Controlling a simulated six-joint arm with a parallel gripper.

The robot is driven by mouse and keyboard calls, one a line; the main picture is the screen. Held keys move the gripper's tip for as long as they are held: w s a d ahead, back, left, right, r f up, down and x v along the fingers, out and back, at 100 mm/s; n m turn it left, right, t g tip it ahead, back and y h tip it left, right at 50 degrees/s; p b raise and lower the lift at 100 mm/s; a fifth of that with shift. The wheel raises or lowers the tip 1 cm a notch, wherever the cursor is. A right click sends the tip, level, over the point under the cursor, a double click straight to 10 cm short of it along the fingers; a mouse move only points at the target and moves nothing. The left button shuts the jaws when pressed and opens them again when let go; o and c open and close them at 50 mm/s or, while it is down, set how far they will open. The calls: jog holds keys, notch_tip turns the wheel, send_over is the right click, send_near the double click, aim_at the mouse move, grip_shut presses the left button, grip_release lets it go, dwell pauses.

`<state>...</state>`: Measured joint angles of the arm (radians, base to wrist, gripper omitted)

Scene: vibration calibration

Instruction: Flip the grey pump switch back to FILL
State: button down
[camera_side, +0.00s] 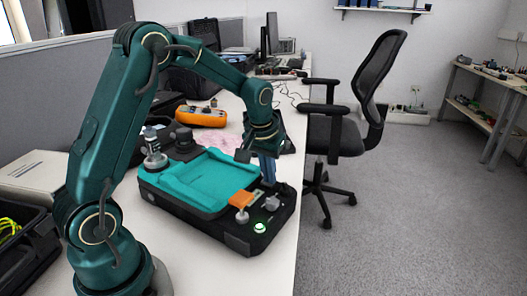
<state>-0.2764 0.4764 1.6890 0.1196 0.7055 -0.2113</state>
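A black device (205,222) with a teal recessed top (198,182) stands on the white table. On its right end is a small grey switch-like part (271,203), which I take to be the grey pump switch; its label and setting are too small to read. Left of it are an orange part (242,199) with a silver knob below, and a lit green button (260,227). My gripper (268,181) points down over the device's right rear edge, just behind the grey part. Whether it touches anything is unclear. The gap between its fingers does not show.
A metal cylinder (152,148) and a dark knob stand at the device's rear left. Behind it are an orange meter (201,116) and a pink cloth (222,141). A black open case (25,250) is at the lower left. An office chair (350,120) stands right of the table edge.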

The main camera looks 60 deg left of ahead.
jog(key=r, duration=0.4)
jog(key=shift+w+d+r, duration=0.15)
jog(key=shift+w+r, duration=0.05)
jog(key=shift+r, duration=0.2)
jog(key=a+v, duration=0.1)
jog(key=v, duration=0.8)
jog(key=shift+s+d, duration=0.2)
jog(key=shift+d, duration=0.15)
jog(key=shift+s+a+r, duration=0.15)
jog(key=shift+a+r, duration=0.1)
jog(key=shift+f, duration=0.1)
